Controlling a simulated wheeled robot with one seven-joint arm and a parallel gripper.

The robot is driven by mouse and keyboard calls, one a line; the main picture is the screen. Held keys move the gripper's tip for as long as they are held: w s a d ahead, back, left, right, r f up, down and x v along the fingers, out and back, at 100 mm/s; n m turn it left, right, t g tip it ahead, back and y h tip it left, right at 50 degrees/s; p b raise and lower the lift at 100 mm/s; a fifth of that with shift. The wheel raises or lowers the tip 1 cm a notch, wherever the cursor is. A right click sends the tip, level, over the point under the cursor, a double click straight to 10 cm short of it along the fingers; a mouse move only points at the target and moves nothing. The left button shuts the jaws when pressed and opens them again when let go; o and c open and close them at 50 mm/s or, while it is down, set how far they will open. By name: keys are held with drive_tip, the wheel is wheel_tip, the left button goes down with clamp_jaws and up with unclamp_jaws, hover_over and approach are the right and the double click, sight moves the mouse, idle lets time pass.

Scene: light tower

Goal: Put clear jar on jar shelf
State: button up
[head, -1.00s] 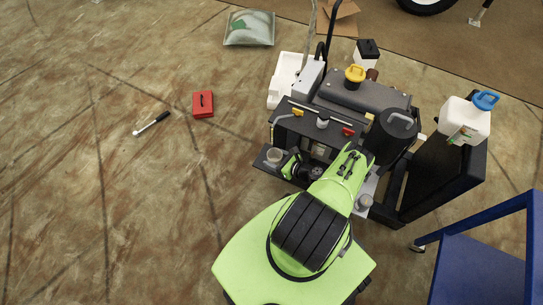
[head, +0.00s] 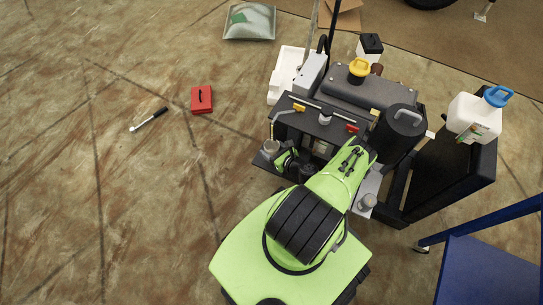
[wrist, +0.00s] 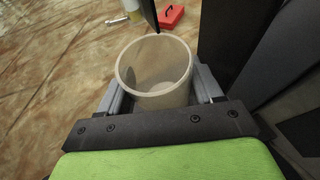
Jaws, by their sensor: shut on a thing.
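The clear jar (wrist: 153,75) stands open-topped between the two grey fingers of my gripper (wrist: 156,84) in the wrist view. My gripper is shut on it, with a finger along each side. In the head view the jar (head: 271,147) shows as a small pale cup at the front left of the light tower, over a dark ledge (head: 266,163). I cannot tell whether the jar touches this ledge. My arm hides most of the gripper there. No shelf can be surely picked out as the jar shelf.
The light tower's dark body (head: 322,125) stands just beyond my arm. A small grey container (head: 367,202) sits on a pale plate at its right. A white jug with a blue cap (head: 474,118) and a blue table (head: 485,270) are further right. A red box (head: 201,99) lies on open floor.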

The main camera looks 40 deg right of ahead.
wheel_tip(320, 180, down, 3)
drive_tip(key=shift+r+b, duration=0.1)
drive_tip(key=shift+b, duration=0.4)
drive_tip(key=o, duration=1.2)
drive_tip(key=p+v, duration=0.4)
drive_tip(key=v, duration=0.8)
drive_tip(key=shift+r, duration=0.1)
drive_tip(key=shift+s, duration=0.1)
